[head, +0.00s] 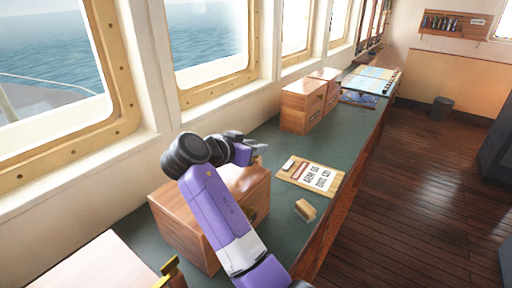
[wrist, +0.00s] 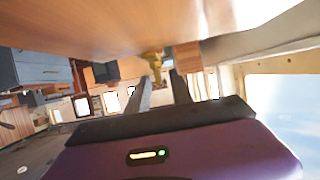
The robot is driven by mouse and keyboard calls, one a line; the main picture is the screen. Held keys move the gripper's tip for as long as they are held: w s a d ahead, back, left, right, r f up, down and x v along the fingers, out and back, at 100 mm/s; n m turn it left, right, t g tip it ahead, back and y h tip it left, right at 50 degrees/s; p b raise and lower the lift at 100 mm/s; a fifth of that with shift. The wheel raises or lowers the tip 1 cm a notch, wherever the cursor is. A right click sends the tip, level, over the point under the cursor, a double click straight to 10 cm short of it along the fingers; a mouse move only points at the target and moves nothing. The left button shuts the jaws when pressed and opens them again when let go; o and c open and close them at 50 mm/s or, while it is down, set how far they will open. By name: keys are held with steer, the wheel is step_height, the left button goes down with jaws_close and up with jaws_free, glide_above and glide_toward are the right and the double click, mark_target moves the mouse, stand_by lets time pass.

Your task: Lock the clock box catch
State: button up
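A brown wooden box (head: 172,213) stands on the green counter in the head view, partly hidden behind my purple arm. I cannot tell for sure that it is the clock box. A small dark fitting (head: 253,216) shows on its right-hand face, too small to identify as the catch. My gripper (head: 261,150) is above the box's far end. In the wrist view my gripper (wrist: 160,80) has its two dark fingers apart with nothing between them. A wooden surface (wrist: 120,22) fills the top of that view, with a small yellow brass piece (wrist: 153,58) beyond the fingertips.
A board with cards (head: 310,175) and a small wooden block (head: 305,210) lie on the counter (head: 262,245). Two more wooden boxes (head: 300,108) stand further back by the windows. A brass fitting (head: 172,272) is at the lower left. The wooden floor at right is open.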

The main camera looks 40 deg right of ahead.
steer(key=b+v, duration=0.1)
steer(key=v, duration=0.6)
stand_by(0.4)
